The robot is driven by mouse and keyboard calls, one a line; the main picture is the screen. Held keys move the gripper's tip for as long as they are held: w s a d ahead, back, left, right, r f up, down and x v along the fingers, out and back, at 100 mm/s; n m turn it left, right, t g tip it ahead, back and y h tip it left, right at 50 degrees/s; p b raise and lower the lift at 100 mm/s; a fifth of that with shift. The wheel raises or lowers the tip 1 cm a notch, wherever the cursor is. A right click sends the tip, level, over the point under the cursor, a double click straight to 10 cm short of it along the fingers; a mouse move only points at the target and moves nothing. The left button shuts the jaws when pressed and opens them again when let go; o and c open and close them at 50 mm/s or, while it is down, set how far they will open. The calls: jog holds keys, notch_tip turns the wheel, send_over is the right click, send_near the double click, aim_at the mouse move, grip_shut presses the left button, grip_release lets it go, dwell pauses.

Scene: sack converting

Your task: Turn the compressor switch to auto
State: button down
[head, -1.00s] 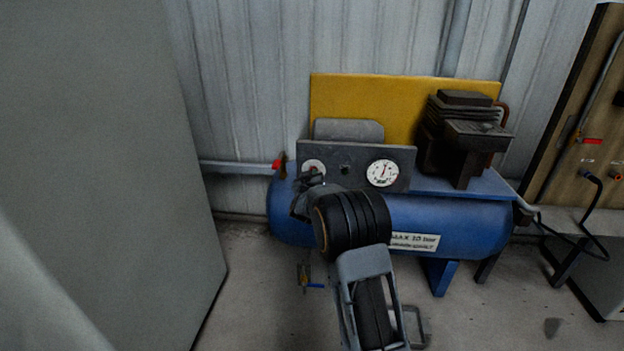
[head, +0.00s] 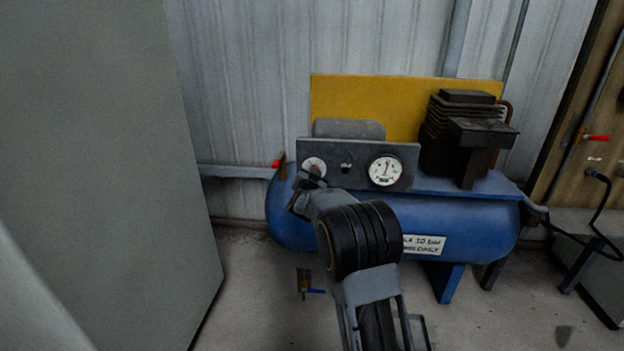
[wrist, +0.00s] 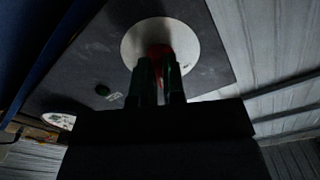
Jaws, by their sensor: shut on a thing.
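The compressor switch is a red knob (wrist: 159,51) on a round white plate (wrist: 190,42) in the wrist view. In the head view the white plate (head: 313,165) is at the left end of the grey control panel (head: 350,150); my gripper largely hides the knob. My gripper (wrist: 160,66) is shut on the red knob, its two dark fingers on either side. The position the knob points to cannot be read. The panel is mounted above the blue compressor tank (head: 460,222).
A round gauge (head: 385,170) and a small dark button (head: 346,167) are on the same panel. A red valve handle (head: 277,163) stands just left of it. A grey cabinet (head: 100,150) fills the left. A blue-handled valve (head: 313,291) is low in front.

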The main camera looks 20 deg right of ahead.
jog(key=shift+a+m, duration=0.1)
jog(key=shift+m, duration=0.4)
jog(key=c, duration=1.4)
grip_release()
jog(key=shift+o, duration=1)
jog(key=shift+s, duration=0.1)
jog(key=p+v, duration=0.3)
jog(key=v, duration=1)
jog(key=shift+s, duration=0.25)
jog(key=shift+a, duration=0.15)
